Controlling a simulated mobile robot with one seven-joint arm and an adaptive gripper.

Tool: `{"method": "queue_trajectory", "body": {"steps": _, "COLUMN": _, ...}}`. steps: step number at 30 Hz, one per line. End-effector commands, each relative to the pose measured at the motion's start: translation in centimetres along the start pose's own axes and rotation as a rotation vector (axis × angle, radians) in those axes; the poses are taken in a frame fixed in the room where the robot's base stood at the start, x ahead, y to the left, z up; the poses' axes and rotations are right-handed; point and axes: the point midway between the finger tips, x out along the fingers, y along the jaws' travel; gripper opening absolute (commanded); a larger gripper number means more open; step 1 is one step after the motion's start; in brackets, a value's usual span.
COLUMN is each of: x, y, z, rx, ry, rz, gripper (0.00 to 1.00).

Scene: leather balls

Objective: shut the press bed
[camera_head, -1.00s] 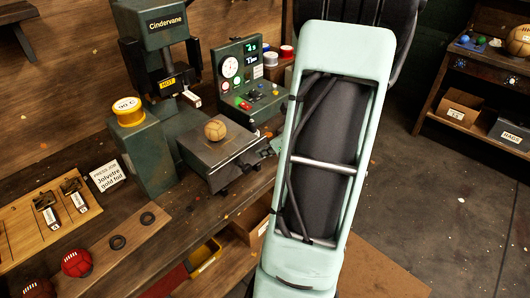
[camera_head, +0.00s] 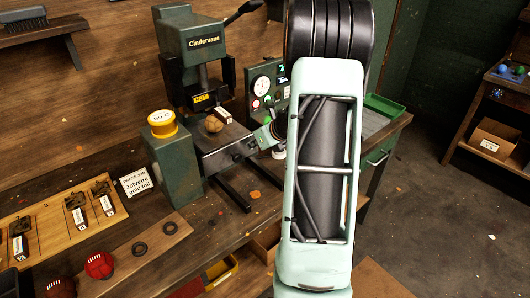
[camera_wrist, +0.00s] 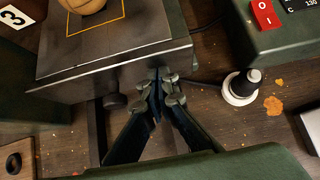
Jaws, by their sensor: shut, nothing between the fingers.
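The press bed (camera_head: 228,158) is a dark flat plate on two rails, partly under the green Cindervane press (camera_head: 200,45). Lengths of rail show in front of it. A tan leather ball (camera_head: 213,124) sits on the bed, close below the HOT head (camera_head: 201,99). In the wrist view, the bed (camera_wrist: 125,62) has a yellow outline around the ball (camera_wrist: 82,5). In the head view, my arm hides much of the gripper.
A control panel (camera_head: 265,85) stands right of the press, partly hidden by my arm. A yellow-topped pot (camera_head: 162,123) stands on the green block at left. A black-and-white knob (camera_wrist: 242,86) is right of my fingers.

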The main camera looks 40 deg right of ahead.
Motion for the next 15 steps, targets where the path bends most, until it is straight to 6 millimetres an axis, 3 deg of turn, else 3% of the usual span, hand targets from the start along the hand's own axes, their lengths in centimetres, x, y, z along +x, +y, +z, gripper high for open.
{"method": "queue_trajectory", "body": {"steps": 6, "x": 1.6, "y": 0.0, "z": 1.7, "rx": 0.000, "ry": 0.000, "rz": 0.000, "gripper": 0.00}}
{"method": "queue_trajectory", "body": {"steps": 15, "x": 2.1, "y": 0.0, "z": 2.3, "rx": 0.000, "ry": -0.003, "rz": -0.001, "gripper": 0.00}}
